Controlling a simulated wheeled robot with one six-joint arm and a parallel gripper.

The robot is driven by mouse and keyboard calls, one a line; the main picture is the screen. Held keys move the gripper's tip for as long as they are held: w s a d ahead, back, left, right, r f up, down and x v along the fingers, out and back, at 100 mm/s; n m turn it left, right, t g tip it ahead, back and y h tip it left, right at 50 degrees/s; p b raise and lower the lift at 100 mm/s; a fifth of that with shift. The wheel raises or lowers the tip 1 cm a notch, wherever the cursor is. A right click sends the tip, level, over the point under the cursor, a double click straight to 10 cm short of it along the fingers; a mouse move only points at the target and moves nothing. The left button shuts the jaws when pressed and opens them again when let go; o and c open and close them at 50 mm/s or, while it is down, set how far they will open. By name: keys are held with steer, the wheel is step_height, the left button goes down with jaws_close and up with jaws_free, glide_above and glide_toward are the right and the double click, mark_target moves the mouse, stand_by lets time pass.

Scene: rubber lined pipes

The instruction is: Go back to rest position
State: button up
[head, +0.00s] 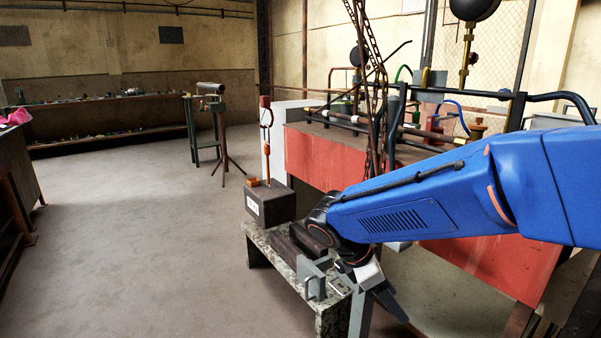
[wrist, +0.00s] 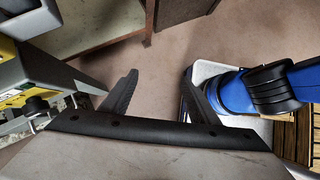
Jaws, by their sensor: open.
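My blue arm reaches in from the right in the head view. My gripper (head: 382,287) is at its end, low over the right side of a small worn bench (head: 262,243). In the wrist view my gripper (wrist: 158,93) has its two dark fingers spread wide apart. Nothing is between them; bare floor (wrist: 150,65) shows in the gap. From the head view I cannot tell whether the gripper touches the bench.
A dark box (head: 270,203) with a hook stands on the bench. A red tank (head: 320,158) with pipes and hanging chains (head: 373,90) stands behind my arm. A stand (head: 210,105) is farther back. The floor (head: 130,240) at left is open.

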steer(key=s+d+r+m+t+y, duration=0.1)
steer(key=s+d+m+t+y, duration=0.4)
steer(key=s+m, duration=0.9)
steer(key=d+m+y, duration=0.2)
steer(key=d+m, duration=0.1)
steer(key=m, duration=0.1)
steer(key=shift+s+d+r, duration=0.2)
steer(key=shift+s+r, duration=0.1)
steer(key=shift+r, duration=0.1)
stand_by(1.1)
